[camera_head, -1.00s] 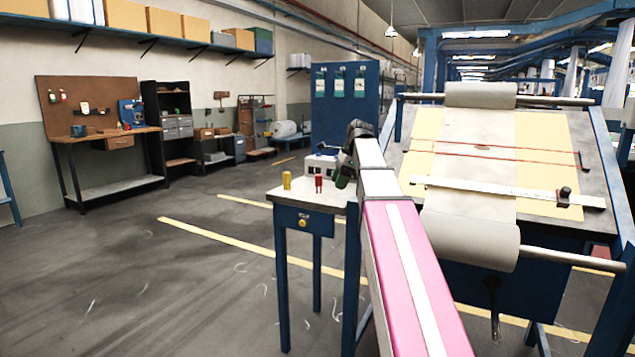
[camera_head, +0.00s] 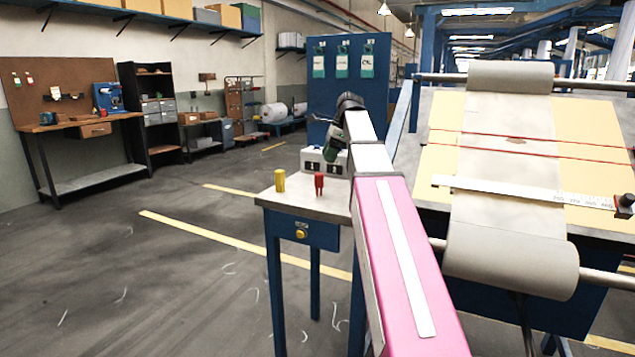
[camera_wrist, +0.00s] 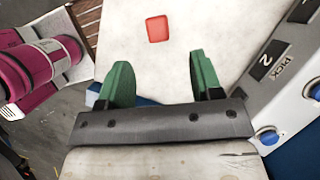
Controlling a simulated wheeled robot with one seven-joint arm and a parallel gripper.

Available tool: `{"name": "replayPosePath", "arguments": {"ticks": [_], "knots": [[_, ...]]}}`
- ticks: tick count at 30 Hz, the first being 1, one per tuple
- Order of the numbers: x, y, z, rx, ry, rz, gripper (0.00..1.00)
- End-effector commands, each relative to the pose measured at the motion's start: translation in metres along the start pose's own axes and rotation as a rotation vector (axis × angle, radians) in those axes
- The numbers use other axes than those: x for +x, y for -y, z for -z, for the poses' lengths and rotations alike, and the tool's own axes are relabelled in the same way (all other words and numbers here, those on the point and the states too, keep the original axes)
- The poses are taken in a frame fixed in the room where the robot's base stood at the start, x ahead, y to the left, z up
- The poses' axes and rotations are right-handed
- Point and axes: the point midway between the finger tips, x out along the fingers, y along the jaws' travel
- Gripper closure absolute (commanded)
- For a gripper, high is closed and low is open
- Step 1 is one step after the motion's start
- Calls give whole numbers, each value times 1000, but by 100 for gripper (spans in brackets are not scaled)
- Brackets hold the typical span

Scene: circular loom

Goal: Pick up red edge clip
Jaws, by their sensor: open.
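The red edge clip (camera_head: 319,184) stands upright on the small blue side table (camera_head: 292,204), right of a yellow clip. In the wrist view the red clip (camera_wrist: 157,28) shows from above on the pale tabletop, ahead of the fingers and between their lines. My gripper (camera_wrist: 163,70) has two green fingers, spread apart with nothing between them. In the head view my gripper (camera_head: 335,145) is partly hidden behind my arm, above the back right of the table. The fingers do not touch the clip.
A yellow clip (camera_head: 279,181) stands left of the red one. A white labelled box (camera_head: 312,162) stands at the table's back; in the wrist view this box (camera_wrist: 285,70) is close to the right finger. The loom frame (camera_head: 500,200) is to the right. Floor to the left is free.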

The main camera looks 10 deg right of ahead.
Motion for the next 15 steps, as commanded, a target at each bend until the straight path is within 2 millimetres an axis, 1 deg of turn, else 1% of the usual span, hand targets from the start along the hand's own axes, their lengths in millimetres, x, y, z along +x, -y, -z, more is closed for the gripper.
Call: {"name": "replayPosePath", "arguments": {"ticks": [6,8,15], "knots": [[33,-2,0,-1,-1,-2,40],[41,-1,0,-1,-1,-1,40],[55,-1,1,-1,-1,0,40]]}}
